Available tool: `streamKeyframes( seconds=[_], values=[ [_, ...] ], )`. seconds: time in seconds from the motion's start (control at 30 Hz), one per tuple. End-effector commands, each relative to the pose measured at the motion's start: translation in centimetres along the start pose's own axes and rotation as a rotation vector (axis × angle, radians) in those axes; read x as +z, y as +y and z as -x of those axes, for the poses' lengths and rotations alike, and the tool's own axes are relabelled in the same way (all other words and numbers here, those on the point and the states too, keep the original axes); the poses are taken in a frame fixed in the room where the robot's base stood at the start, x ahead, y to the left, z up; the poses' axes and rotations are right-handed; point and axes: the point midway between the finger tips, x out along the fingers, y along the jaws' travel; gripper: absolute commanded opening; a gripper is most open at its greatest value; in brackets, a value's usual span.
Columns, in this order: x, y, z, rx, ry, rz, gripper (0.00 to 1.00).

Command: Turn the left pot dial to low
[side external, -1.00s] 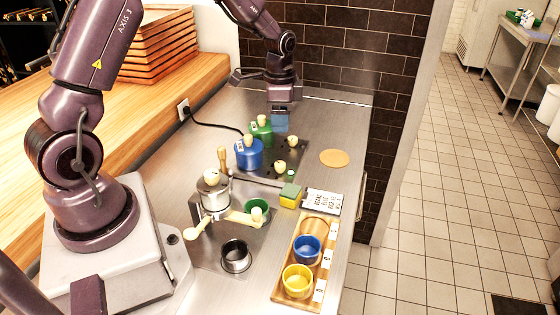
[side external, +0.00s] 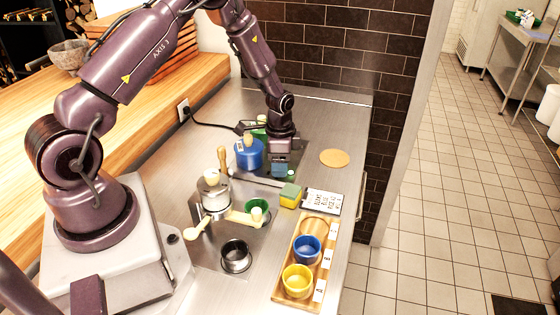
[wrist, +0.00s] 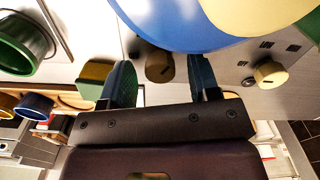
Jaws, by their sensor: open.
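My gripper (side external: 281,171) is low over the dark hob plate, beside the blue pot (side external: 249,155). In the wrist view my gripper (wrist: 162,80) is open, its two blue fingers apart. A cream dial (wrist: 159,67) with a dark mark shows in the gap between the fingers, close to the blue pot (wrist: 170,22). I cannot tell whether the fingers touch it. A second cream dial (wrist: 271,74) stands to the right, outside the fingers. The green pot (side external: 259,134) is mostly hidden behind my arm. The dials are hidden by my gripper in the side view.
A green and yellow sponge (side external: 290,196) and a small sign (side external: 323,203) stand near the hob's front. A wooden tray (side external: 282,284) holds a blue cup (side external: 307,249) and a yellow cup (side external: 297,281). A cork disc (side external: 334,158) lies right of my gripper. Steel counter around it is clear.

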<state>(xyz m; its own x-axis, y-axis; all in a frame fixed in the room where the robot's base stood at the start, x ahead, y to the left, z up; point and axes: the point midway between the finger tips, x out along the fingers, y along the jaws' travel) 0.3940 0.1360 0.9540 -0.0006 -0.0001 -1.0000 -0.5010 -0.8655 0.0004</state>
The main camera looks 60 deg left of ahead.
Motion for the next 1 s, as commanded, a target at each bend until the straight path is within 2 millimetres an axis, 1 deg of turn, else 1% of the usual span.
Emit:
streamKeyframes(
  seconds=[0.17, 0.2, 0.27, 0.3, 0.4, 0.77, 1.0],
  values=[
    [-0.02, -0.02, 0.01, -0.001, 0.0, 0.0, 0.56],
    [-0.02, -0.02, 0.02, -0.001, 0.0, 0.0, 0.51],
    [-0.02, -0.02, 0.03, -0.001, 0.001, 0.0, 0.38],
    [-0.02, -0.02, 0.03, -0.001, 0.001, 0.0, 0.28],
    [-0.02, -0.02, 0.04, -0.001, 0.001, 0.0, 0.07],
    [-0.04, -0.01, 0.07, -0.001, 0.001, 0.046, 0.07],
    [-0.05, -0.01, 0.08, -0.001, 0.0, 0.192, 0.07]
  ],
)
